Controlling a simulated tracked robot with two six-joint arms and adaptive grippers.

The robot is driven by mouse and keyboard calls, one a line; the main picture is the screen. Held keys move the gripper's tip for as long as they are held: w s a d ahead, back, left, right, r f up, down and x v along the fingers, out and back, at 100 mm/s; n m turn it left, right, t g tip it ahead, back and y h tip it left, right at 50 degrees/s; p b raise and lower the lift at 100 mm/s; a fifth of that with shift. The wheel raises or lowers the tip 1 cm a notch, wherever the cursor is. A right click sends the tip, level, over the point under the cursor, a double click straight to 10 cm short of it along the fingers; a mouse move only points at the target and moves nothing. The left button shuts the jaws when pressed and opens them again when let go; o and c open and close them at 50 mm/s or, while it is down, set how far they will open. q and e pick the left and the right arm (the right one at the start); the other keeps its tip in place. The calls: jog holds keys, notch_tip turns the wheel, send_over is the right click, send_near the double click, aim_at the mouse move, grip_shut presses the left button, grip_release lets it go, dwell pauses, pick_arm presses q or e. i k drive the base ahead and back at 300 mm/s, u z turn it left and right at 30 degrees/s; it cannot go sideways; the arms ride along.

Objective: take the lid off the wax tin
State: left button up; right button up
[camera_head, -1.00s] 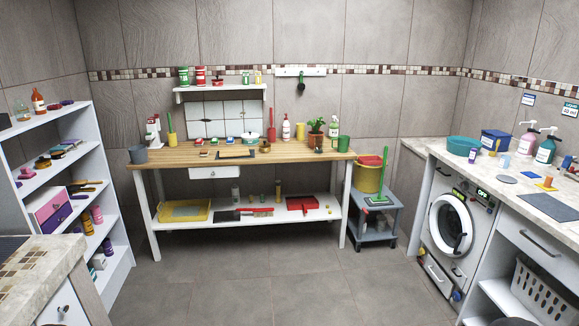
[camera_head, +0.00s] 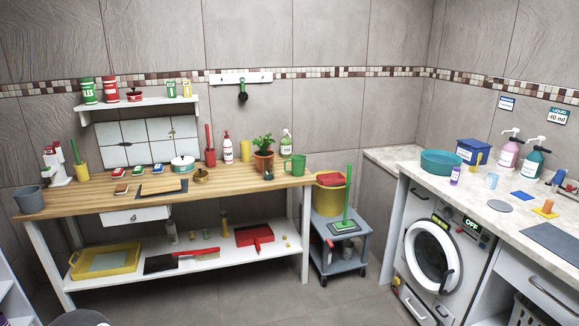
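No tin in view can be surely told as the wax tin. On the wooden workbench (camera_head: 95,196) stands a small brass-coloured round pot (camera_head: 201,176), with a white round pot with a teal lid (camera_head: 183,163) behind it. Both are too small to tell whether either is a wax tin. A small red tin-like thing (camera_head: 135,95) sits on the wall shelf. Neither of my grippers can be made out in the head view.
Several small coloured blocks, a plant pot (camera_head: 263,161) and bottles stand along the bench. A grey trolley (camera_head: 343,262) stands right of it. A counter (camera_head: 478,196) with a teal basin (camera_head: 441,163) and a washing machine are at the right. Floor in front is free.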

aim_at(200, 172)
jog(key=i, duration=1.4)
jog(key=u, duration=0.6)
jog(key=i, duration=1.35)
jog(key=u, duration=0.75)
jog(key=i, duration=0.85)
jog(key=u, duration=0.3)
jog(key=k, duration=0.95)
jog(key=u, duration=0.2)
jog(key=i, duration=0.95)
jog(key=z, duration=0.1)
